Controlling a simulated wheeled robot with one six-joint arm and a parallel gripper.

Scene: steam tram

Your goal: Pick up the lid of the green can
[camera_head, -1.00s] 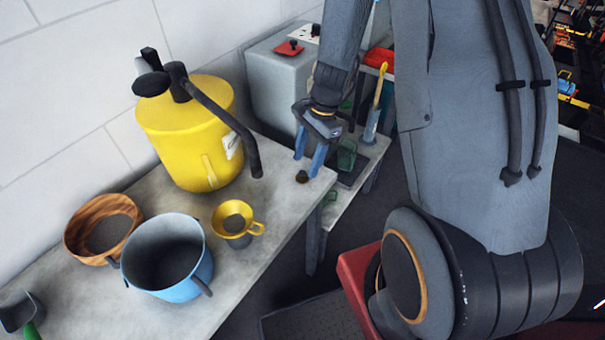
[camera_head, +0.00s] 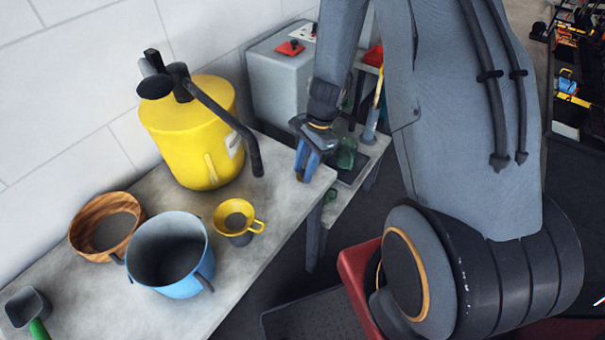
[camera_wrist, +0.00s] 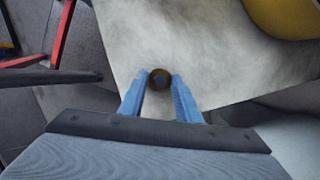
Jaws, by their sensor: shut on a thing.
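My gripper (camera_head: 303,175) is low at the right corner of the near worktable. Its blue fingers are closed around a small round brown piece (camera_wrist: 160,79), which shows between the fingertips in the wrist view, over the pale tabletop. I cannot tell whether this piece is the lid; in the head view the fingers mostly hide it. A green glassy vessel (camera_head: 346,156) stands on the lower table behind my gripper, partly hidden by it. I cannot make out a lid on it.
A yellow can with a black spout (camera_head: 187,140), a wooden bowl (camera_head: 85,218), a blue pot (camera_head: 157,280), a small yellow cup (camera_head: 236,216) and a green-handled scoop (camera_head: 38,328) stand on the worktable (camera_head: 265,240). A grey box (camera_head: 275,90) stands behind.

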